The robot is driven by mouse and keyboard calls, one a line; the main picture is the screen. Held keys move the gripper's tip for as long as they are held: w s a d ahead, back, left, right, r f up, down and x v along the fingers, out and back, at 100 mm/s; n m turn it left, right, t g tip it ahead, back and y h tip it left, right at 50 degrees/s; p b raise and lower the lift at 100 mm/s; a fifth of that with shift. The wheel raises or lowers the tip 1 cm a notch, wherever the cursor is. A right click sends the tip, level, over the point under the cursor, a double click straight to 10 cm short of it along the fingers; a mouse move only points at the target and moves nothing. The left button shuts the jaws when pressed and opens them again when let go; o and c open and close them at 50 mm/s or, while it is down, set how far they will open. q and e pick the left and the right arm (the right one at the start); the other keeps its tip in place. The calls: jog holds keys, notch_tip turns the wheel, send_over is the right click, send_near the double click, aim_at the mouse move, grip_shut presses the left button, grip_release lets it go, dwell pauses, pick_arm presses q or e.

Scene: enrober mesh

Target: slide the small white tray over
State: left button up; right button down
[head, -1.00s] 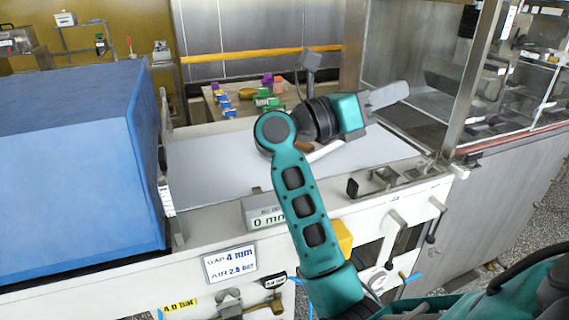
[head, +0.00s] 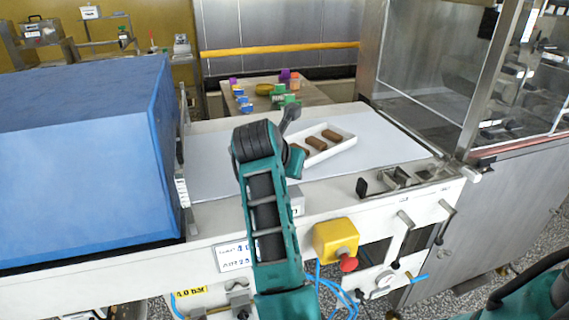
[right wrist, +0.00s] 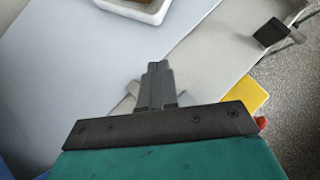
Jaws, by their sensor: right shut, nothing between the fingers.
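The small white tray (head: 332,155) lies on the pale flat belt (head: 400,145), just right of my right arm. It holds a few brown bars (head: 331,135), and its left end is partly hidden by the arm. In the right wrist view, a corner of the tray (right wrist: 152,17) shows at the top edge. My right gripper (right wrist: 158,72) is shut and empty over the belt near its front edge, apart from the tray in the picture. My left gripper is not in view.
A large blue housing (head: 80,160) closes off the left side. A glass-sided cabinet (head: 470,70) stands at the right. A yellow box with a red button (head: 336,241) and levers are on the front. Small coloured blocks (head: 285,90) sit on a table behind. The belt's right part is clear.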

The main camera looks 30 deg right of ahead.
jog(key=b+x, duration=0.1)
jog(key=x, duration=0.3)
jog(key=shift+d+f+b, duration=0.15)
jog(key=shift+f+b, duration=0.15)
jog(key=shift+b, duration=0.1)
jog(key=w+d, duration=0.2)
jog(key=shift+w+d, duration=0.1)
jog(key=shift+d, duration=0.2)
jog(key=shift+w+d+r, duration=0.1)
jog(key=shift+w+d, duration=0.15)
jog(key=shift+d, duration=0.05)
jog(key=shift+w+d+b, duration=0.55)
jog(key=shift+w+d, duration=0.45)
jog(key=shift+d, duration=0.15)
jog(key=shift+a, duration=0.15)
